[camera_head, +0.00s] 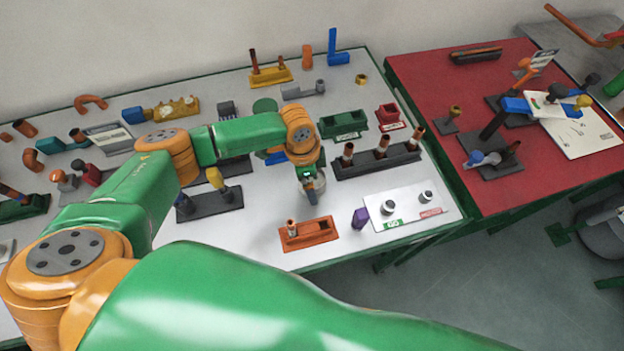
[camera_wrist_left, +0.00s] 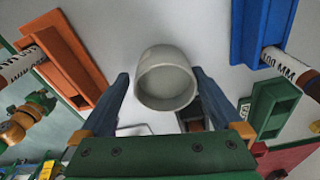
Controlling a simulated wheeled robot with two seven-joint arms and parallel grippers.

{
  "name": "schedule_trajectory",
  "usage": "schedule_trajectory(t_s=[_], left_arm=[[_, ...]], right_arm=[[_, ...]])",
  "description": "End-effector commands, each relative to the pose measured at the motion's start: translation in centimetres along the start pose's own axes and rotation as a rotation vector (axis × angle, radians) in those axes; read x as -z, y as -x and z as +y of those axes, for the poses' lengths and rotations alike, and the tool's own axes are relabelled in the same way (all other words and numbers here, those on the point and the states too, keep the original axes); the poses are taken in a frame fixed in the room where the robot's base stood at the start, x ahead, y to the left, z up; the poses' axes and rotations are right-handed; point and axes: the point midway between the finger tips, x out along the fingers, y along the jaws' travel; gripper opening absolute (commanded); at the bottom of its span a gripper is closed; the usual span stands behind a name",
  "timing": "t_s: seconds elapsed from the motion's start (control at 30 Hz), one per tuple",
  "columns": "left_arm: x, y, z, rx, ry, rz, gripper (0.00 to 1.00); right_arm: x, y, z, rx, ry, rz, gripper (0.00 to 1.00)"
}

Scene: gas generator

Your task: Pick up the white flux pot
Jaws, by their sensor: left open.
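The white flux pot (camera_wrist_left: 167,78) is a round, pale cup in the left wrist view, seen at an angle with its round opening facing the camera. My left gripper (camera_wrist_left: 162,84) is open, with one blue-grey finger on each side of the pot. Small gaps show between the fingers and the pot, so it is not gripped. In the head view my left gripper (camera_head: 312,188) reaches down over the middle of the white table. The pot is mostly hidden by the gripper there. My right gripper is not in view.
An orange holder (camera_wrist_left: 62,60) and a blue holder (camera_wrist_left: 264,30) flank the pot. In the head view an orange tray (camera_head: 308,234), a dark rack (camera_head: 376,160) and a purple block (camera_head: 360,218) stand near the gripper. A red table (camera_head: 540,170) adjoins on the right.

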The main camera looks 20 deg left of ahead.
Motion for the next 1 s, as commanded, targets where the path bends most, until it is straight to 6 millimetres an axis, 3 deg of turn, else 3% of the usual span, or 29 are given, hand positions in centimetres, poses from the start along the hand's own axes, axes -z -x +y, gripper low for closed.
schedule_trajectory(t_s=[0.23,0.53,0.83,1.0], left_arm=[[0.0,-0.4,0.0,0.001,-0.001,0.000,0.97],[0.0,-0.3,0.0,0.001,-0.001,0.000,0.19],[0.1,0.1,-0.1,0.002,-0.001,0.003,0.18],[0.5,3.0,0.1,0.005,-0.004,0.005,0.18]], right_arm=[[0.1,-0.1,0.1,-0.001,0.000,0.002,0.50],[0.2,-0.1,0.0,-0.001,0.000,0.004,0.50],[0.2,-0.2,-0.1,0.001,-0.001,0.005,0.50],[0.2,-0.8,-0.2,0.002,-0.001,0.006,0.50]])
